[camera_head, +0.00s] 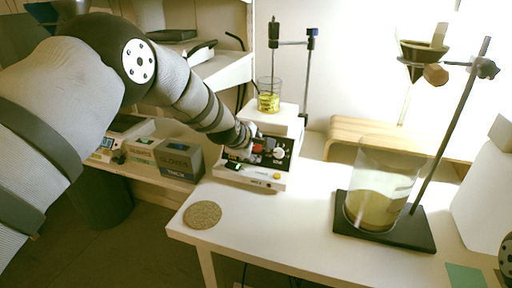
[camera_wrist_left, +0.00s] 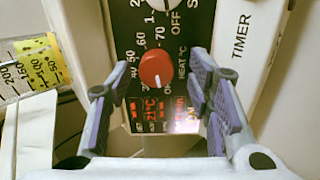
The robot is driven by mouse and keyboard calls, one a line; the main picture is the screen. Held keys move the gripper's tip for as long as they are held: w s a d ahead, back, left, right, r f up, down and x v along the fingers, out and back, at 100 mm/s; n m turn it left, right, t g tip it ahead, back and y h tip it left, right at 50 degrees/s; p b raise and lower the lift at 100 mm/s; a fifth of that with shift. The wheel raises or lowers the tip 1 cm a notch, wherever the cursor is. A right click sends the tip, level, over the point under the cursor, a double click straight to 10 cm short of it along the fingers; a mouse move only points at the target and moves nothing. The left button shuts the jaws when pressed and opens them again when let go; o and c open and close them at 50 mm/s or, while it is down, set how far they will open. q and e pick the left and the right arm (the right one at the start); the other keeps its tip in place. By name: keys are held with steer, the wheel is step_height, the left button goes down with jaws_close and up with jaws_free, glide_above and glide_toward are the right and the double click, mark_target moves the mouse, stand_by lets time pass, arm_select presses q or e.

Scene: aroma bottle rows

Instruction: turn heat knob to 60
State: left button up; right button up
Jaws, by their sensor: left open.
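The heat knob (camera_wrist_left: 155,67) is round and red, on the black panel of a white hotplate in the left wrist view. A small white mark shows near its lower edge. Printed numbers, including 50 and 70, run around it beside "HEAT °C". My left gripper (camera_wrist_left: 162,80) is open, its purple-padded fingers on either side of the knob with visible gaps; whether the pads are level with it, I cannot tell. In the head view the left gripper (camera_head: 252,146) is small at the panel of the hotplate (camera_head: 232,176).
A beaker of yellow liquid (camera_head: 268,102) stands on the hotplate, near a metal stand (camera_head: 308,75). A large beaker (camera_head: 378,190) stands on a black stand base at right. A cork disc (camera_head: 203,214) lies at the table's front left. The front middle of the table is clear.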

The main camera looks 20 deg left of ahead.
arm_select(q)
steer(key=shift+w, duration=0.25)
jaws_close()
